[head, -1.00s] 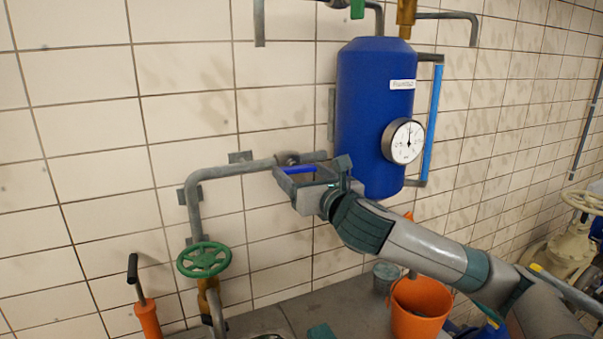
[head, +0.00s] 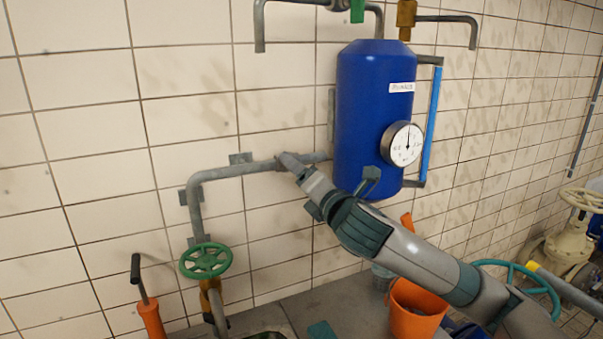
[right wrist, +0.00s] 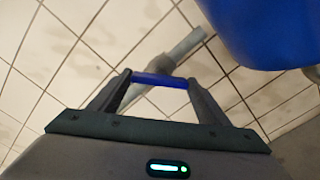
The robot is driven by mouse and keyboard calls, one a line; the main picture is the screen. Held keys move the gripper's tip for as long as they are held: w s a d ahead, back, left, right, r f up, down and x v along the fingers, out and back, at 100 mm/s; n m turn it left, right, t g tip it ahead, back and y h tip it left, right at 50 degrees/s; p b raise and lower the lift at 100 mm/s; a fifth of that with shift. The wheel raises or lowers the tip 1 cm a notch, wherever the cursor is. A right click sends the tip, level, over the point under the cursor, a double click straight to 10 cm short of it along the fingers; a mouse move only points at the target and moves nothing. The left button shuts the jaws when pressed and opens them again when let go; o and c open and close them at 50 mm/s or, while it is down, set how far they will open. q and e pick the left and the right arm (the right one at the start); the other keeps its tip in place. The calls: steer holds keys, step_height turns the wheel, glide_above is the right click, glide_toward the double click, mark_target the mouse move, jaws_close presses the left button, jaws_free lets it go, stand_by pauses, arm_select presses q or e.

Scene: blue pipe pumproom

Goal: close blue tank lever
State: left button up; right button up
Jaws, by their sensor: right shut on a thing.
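The blue tank (head: 362,110) hangs upright on the tiled wall, and part of it shows at the top right of the right wrist view (right wrist: 265,30). A grey pipe (head: 225,172) runs along the wall to the tank's lower left side. My right gripper (head: 287,160) is at this pipe, just left of the tank. In the right wrist view my right gripper (right wrist: 160,80) is shut on the blue lever (right wrist: 160,80), which spans between its two fingertips. The gripper hides the lever in the head view. My left gripper is not in view.
A round gauge (head: 402,143) sticks out from the tank's front right. A green handwheel (head: 205,260) is at the lower left, near an orange tool with a black handle (head: 150,318). An orange bucket (head: 415,310) stands under my right arm. A teal handwheel (head: 540,285) is at the lower right.

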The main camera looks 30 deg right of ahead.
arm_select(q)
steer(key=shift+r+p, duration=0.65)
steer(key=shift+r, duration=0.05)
arm_select(e)
steer(key=shift+m, duration=3.7)
steer(key=o, duration=1.1)
steer(key=shift+c, duration=0.2)
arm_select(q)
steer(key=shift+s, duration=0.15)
